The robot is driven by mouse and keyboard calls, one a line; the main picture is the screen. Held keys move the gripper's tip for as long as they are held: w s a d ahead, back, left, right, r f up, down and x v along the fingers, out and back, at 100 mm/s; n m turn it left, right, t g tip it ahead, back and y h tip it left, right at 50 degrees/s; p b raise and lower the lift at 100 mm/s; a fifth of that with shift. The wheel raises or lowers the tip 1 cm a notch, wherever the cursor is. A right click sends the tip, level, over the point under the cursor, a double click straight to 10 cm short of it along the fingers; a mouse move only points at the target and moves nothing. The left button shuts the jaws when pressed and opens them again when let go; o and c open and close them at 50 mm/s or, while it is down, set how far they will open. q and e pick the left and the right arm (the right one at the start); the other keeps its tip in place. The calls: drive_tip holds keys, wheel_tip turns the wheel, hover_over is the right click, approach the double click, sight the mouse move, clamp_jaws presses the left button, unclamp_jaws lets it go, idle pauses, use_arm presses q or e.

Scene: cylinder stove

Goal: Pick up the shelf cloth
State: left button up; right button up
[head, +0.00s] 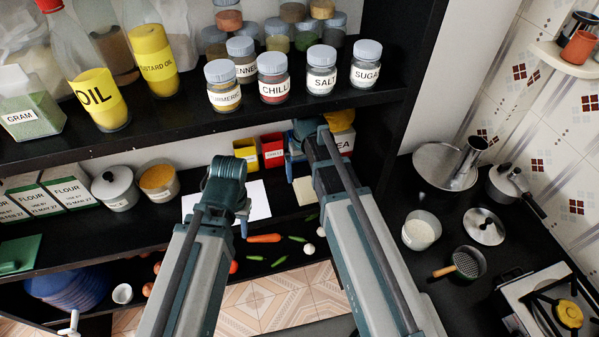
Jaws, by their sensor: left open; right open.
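A flat white sheet (259,206), which looks like the shelf cloth, lies on the lower black shelf between my two arms. My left arm covers part of it. My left gripper (242,214) is open, bent downward at the sheet's left part; its fingertips are mostly hidden, and I cannot tell whether it touches the sheet. My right gripper (306,130) is open, further back near the small boxes, just under the upper shelf's edge. Its fingers are largely hidden by its own arm. No object shows in either gripper.
The upper shelf (180,127) carries oil bottles and labelled spice jars (273,78) above my grippers. Flour packets (70,185), a lidded pot (115,188) and yellow and red boxes (272,150) stand on the lower shelf. Vegetables (264,238) lie below. A stove (550,300) is at right.

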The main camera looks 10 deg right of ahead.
sight(305, 187)
drive_tip(key=shift+w+r, duration=0.2)
drive_tip(key=shift+w, duration=0.15)
drive_tip(key=shift+s+a+f+b, duration=0.1)
drive_tip(key=shift+f+b, duration=0.25)
drive_tip(key=f+b, duration=0.7)
drive_tip(key=shift+d, duration=0.3)
drive_tip(key=shift+r, duration=0.1)
drive_tip(key=c, duration=1.2)
drive_tip(key=shift+r, duration=0.1)
